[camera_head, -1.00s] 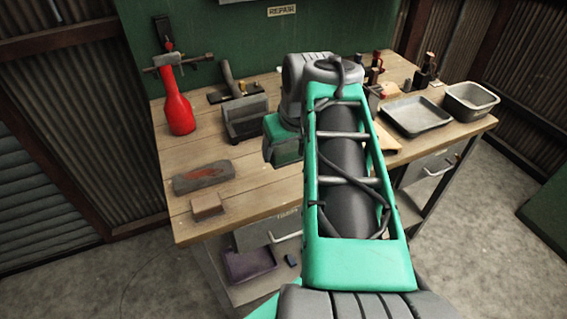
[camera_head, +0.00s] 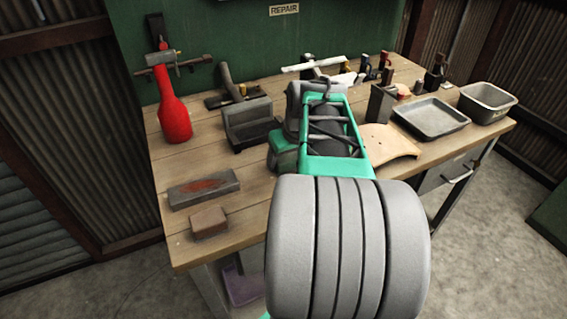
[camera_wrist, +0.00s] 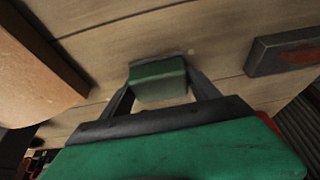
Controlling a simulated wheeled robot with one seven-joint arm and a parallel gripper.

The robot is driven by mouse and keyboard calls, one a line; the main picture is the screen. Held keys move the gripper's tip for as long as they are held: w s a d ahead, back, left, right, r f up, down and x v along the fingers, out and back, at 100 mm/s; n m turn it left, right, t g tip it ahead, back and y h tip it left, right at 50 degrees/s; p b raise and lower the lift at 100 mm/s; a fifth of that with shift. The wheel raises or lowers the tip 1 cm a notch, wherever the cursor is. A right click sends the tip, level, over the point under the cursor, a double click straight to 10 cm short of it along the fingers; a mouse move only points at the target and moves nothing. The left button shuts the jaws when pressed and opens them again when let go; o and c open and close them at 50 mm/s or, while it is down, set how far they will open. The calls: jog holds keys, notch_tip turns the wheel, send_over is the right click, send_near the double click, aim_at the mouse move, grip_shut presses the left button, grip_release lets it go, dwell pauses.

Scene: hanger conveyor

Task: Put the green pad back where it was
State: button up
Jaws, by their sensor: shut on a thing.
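The green pad (camera_wrist: 158,84) is a small block between the two dark fingers of my gripper (camera_wrist: 160,80) in the wrist view. My gripper is shut on it. The pad is over bare planks of the wooden workbench (camera_wrist: 120,20); I cannot tell whether it touches them. In the head view my own arm hides the pad and my fingers.
A grey block with a reddish patch (camera_head: 204,188) and a small brown block (camera_head: 208,222) lie at the bench's front left. A red bottle-shaped thing (camera_head: 174,120) stands behind. A dark metal holder (camera_head: 250,125), a curved tan board (camera_head: 392,143) and a tray (camera_head: 432,118) flank my arm.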

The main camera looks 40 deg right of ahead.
jog(key=shift+r, duration=0.1)
jog(key=shift+f, duration=0.25)
jog(key=o, duration=1.2)
jog(key=shift+r, duration=0.1)
jog(key=shift+r, duration=0.25)
jog(key=p+v, duration=0.1)
jog(key=v, duration=1.1)
jog(key=shift+s+f, duration=0.1)
